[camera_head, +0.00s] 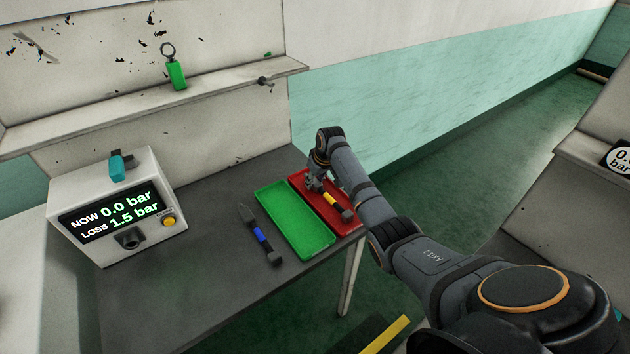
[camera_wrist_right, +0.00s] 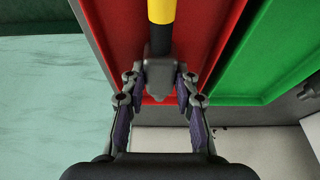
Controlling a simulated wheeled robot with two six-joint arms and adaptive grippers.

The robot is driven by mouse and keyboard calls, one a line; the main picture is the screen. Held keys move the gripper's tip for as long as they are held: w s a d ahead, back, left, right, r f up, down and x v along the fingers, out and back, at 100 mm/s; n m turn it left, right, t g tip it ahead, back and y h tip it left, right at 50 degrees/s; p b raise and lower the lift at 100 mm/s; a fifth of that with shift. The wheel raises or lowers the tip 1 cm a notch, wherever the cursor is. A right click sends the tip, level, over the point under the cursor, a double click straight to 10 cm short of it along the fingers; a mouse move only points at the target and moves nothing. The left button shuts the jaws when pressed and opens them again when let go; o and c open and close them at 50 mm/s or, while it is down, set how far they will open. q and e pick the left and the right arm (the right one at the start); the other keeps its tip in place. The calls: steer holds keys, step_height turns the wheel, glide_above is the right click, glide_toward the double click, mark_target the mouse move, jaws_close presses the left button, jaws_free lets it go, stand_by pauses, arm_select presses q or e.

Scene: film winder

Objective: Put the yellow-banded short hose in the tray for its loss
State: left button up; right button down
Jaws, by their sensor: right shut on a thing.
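The yellow-banded short hose (camera_head: 331,200) is at the red tray (camera_head: 346,226). Its yellow band (camera_wrist_right: 161,10) and grey end fitting (camera_wrist_right: 160,68) show over the red tray floor in the right wrist view. My right gripper (camera_wrist_right: 160,85) is shut on the grey end fitting. I cannot tell whether the hose rests on the tray floor or is just above it. The green tray (camera_head: 281,207) is empty, left of the red one. The tester (camera_head: 130,210) reads NOW 0.0 bar, LOSS 1.5 bar. My left gripper is not in view.
A blue-banded hose (camera_head: 262,239) lies on the grey table left of the green tray.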

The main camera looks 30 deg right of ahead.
mark_target(322, 190)
steer(key=c, duration=1)
jaws_free()
steer(key=shift+f, duration=0.1)
steer(key=v, duration=1.2)
